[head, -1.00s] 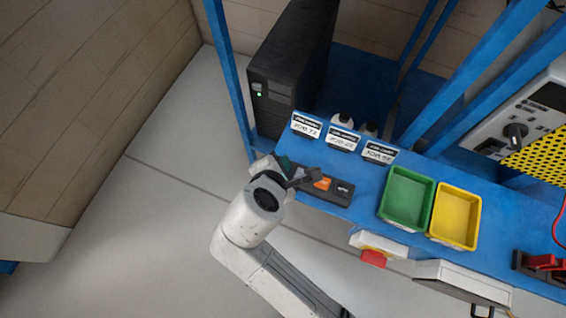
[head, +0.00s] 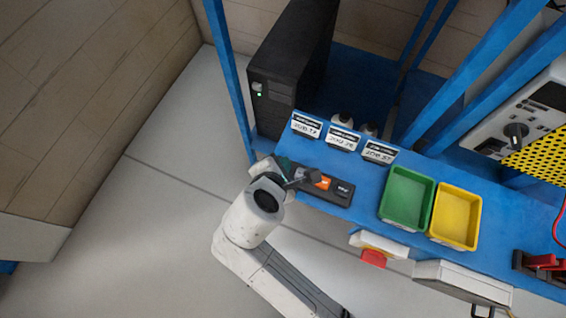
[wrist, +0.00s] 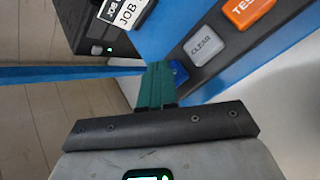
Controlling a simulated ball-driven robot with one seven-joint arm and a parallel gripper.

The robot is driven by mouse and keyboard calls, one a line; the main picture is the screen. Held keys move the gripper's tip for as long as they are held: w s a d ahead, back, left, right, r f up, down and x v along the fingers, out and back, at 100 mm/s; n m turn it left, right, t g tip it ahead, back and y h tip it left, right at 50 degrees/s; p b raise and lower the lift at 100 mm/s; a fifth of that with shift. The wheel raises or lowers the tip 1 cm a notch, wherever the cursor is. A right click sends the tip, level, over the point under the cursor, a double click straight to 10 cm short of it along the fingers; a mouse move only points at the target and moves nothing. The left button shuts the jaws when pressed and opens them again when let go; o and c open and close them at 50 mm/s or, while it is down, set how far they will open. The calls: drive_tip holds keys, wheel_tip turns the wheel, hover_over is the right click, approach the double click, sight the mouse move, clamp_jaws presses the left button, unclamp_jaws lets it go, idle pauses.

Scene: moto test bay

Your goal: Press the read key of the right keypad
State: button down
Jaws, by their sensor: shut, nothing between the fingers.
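A dark keypad (head: 312,191) lies along the front left edge of the blue bench. It has an orange key (head: 322,183) and, at its right end, a dark key with unreadable white lettering (head: 343,190). In the wrist view the orange key (wrist: 245,10) shows the letters "TES", beside a grey key marked CLEAR (wrist: 203,46) and a blue key (wrist: 178,72). My gripper (wrist: 160,68) is shut and empty, its green fingertips right at the blue key. They partly hide it, so its label and any contact cannot be told. My wrist covers the keypad's left end in the head view.
Several job cards (head: 342,138) stand behind the keypad. A green bin (head: 407,223) and a yellow bin (head: 478,225) sit to the right. A black cabinet (head: 318,45) and a blue post (head: 229,70) stand at the back left. Open floor (head: 130,230) lies left.

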idle(0.4)
drive_tip(key=shift+r+p, duration=0.9)
drive_tip(key=shift+p, duration=0.35)
wheel_tip(320, 180, up, 5)
drive_tip(key=p, duration=0.5)
drive_tip(key=shift+p, duration=0.4)
